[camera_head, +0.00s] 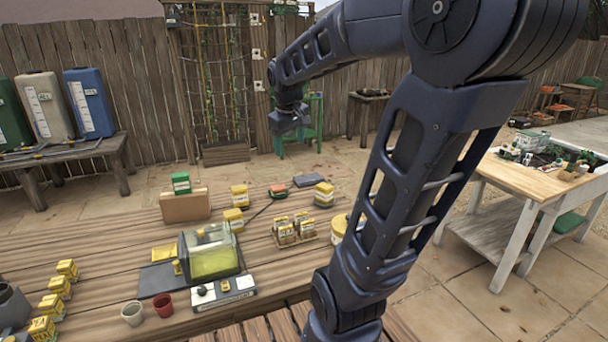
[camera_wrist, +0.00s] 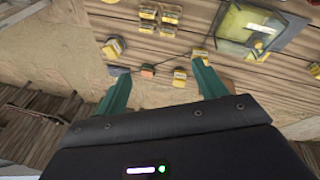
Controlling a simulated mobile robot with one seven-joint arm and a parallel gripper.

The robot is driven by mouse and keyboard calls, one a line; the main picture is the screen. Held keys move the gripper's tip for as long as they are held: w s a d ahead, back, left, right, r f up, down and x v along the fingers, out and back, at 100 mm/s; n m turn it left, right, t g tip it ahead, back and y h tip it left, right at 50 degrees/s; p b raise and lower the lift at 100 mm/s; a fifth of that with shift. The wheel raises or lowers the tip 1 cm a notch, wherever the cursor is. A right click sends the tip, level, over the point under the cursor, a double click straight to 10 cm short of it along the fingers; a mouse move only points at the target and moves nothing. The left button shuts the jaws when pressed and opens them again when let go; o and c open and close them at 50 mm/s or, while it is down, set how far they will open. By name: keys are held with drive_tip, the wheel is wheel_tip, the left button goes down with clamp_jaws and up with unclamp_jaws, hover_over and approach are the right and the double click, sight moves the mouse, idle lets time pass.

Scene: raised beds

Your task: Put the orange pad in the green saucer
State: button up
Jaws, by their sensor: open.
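My gripper (camera_head: 289,118) hangs at the end of my raised arm, above the far side of the slatted table. In the wrist view my gripper (camera_wrist: 160,80) shows two teal fingers spread wide apart, with nothing held between them. A small orange-red item (camera_wrist: 148,71), which may be the orange pad, lies on the table below, in line with the gap between the fingers. It also shows in the head view (camera_head: 278,191) near the table's far edge. It is too small to be sure of. I cannot make out a green saucer in either view.
The slatted table (camera_head: 120,240) carries yellow packets (camera_head: 291,229), a clear-lidded box (camera_head: 212,252), two pots (camera_head: 163,305) and a green-topped item (camera_head: 181,183) on a brown box (camera_head: 185,206). A dark flat item (camera_head: 306,180) lies near the orange-red one. A pale workbench (camera_head: 520,178) stands right.

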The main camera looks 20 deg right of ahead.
drive_tip(key=s+f+m, duration=0.2)
drive_tip(key=s, duration=0.5)
drive_tip(key=s+a+f+m+t+y, duration=0.1)
drive_tip(key=s+f+m, duration=0.1)
drive_tip(key=s, duration=0.5)
drive_tip(key=shift+a, duration=0.25)
drive_tip(key=shift+s, duration=0.1)
idle(0.3)
